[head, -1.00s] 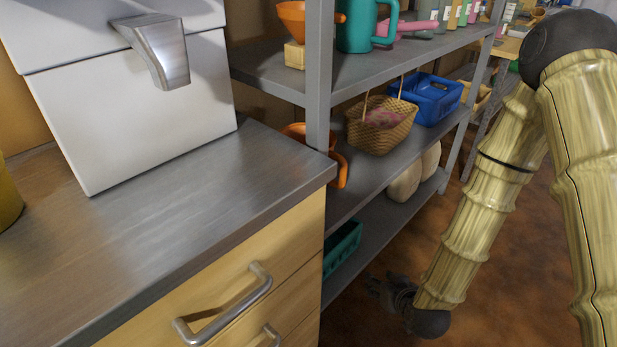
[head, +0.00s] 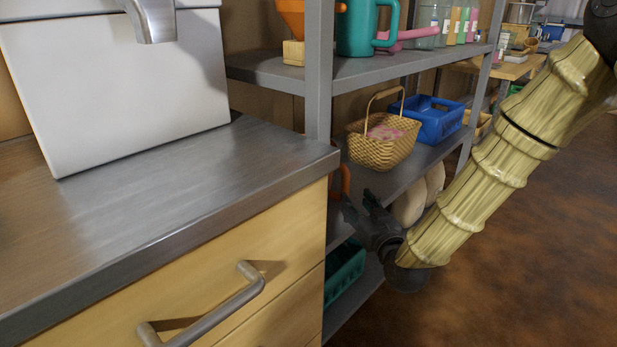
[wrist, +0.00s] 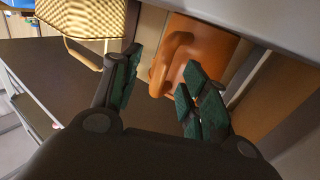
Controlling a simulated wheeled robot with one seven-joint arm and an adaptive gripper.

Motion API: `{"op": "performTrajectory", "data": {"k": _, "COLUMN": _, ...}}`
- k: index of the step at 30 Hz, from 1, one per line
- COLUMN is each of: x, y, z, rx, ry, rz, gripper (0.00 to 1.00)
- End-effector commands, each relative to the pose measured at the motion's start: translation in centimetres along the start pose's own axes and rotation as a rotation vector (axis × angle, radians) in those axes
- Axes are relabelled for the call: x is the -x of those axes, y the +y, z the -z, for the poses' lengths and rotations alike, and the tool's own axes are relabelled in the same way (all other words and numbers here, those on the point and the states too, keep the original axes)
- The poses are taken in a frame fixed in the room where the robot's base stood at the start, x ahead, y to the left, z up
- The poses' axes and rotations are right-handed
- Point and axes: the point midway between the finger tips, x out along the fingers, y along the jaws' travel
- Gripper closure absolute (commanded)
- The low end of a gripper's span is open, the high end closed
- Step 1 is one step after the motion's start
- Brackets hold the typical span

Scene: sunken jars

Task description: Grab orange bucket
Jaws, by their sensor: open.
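The orange bucket (wrist: 204,42) is in the upper middle of the wrist view, with its curved orange handle towards my gripper. In the head view only a sliver of the orange bucket (head: 345,179) shows behind the shelf post and counter corner. My gripper (wrist: 163,62) is open and empty, its dark green finger pads apart and pointing at the bucket's handle side. In the head view my gripper (head: 358,205) is at the shelf unit's front, just below the bucket. The bucket's far side is hidden.
A wicker basket (head: 380,152) and a blue crate (head: 440,122) stand on the same shelf. The grey shelf post (head: 318,70) and the counter (head: 190,165) are close on the left. A green crate (head: 345,272) is below. The floor at right is clear.

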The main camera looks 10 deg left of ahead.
Motion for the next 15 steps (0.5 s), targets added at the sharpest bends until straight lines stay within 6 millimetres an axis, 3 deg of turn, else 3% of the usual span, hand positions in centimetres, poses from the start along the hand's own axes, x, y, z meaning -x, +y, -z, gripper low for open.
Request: {"op": "performTrajectory", "data": {"k": 15, "x": -4.4, "y": -0.6, "z": -0.1, "rx": 0.001, "ry": 0.0, "rz": 0.0, "gripper": 0.56}}
